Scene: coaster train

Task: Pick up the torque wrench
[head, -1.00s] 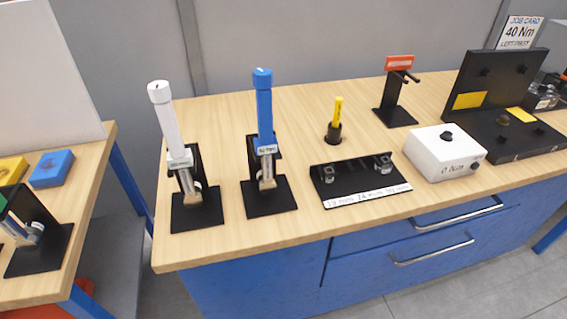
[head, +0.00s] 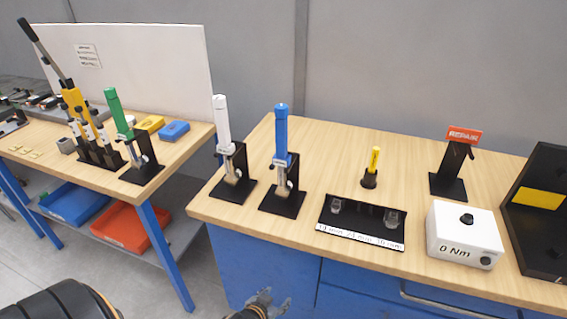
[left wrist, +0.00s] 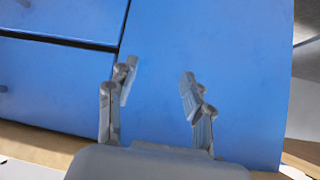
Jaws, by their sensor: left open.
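Several torque wrenches stand upright, slightly tilted, in black stands. One with a white handle (head: 222,122) and one with a blue handle (head: 281,132) are side by side at the left of the wooden bench (head: 335,145). One with a green handle (head: 117,112) is on the left table. Which one is meant I cannot tell. My left gripper (head: 266,300) is low in front of the bench, below its top and apart from the wrenches. In the left wrist view it is open and empty (left wrist: 160,72), facing blue cabinet fronts. My right gripper is not in view.
A black socket holder (head: 345,226), a yellow-handled tool (head: 374,160), a white 0 Nm box (head: 463,238) and a REPAIR stand (head: 450,187) are on the bench. The left table (head: 190,142) holds other tools and blocks. A floor gap separates the tables.

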